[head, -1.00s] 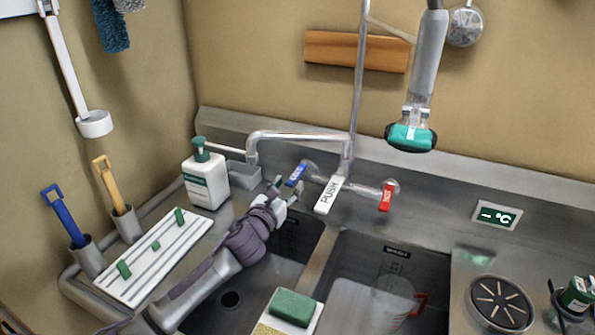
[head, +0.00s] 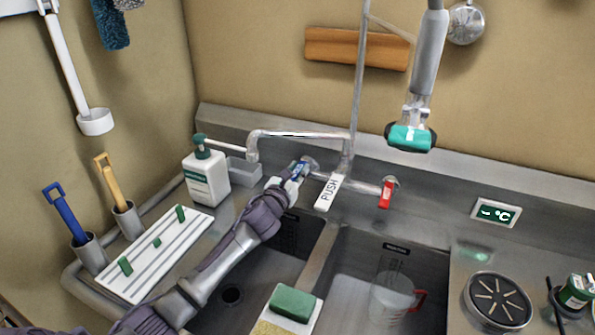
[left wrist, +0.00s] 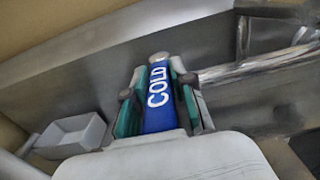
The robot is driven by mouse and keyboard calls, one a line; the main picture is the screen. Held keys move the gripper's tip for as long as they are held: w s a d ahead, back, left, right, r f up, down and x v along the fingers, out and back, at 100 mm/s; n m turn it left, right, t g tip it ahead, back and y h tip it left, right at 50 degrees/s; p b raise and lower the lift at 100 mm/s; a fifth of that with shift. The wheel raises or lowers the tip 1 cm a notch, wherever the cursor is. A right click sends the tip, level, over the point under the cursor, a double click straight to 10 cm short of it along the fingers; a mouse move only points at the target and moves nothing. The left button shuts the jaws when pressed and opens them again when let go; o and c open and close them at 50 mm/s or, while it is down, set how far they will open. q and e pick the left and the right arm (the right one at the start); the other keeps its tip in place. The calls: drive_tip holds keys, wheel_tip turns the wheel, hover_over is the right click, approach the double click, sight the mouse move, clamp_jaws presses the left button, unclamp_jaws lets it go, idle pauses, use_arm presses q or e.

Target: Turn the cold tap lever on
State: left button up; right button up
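The cold tap lever (head: 299,170) is blue and sits at the left end of the tap body, partly hidden by my left gripper (head: 291,176). In the left wrist view the lever (left wrist: 159,98), with white COLD lettering, lies between the two green-padded fingers of the left gripper (left wrist: 160,102). The pads are close along both sides of the lever; I cannot tell whether they press on it. The red lever (head: 386,194) is at the right end of the tap. My right gripper is not in view.
A white PUSH lever (head: 328,192) is just right of the cold lever. The spout (head: 300,135) passes above and behind. A soap bottle (head: 207,178) and small grey tray (head: 244,171) stand to the left. A measuring jug (head: 392,298) sits in the right basin.

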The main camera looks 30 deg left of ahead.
use_arm(q)
clamp_jaws()
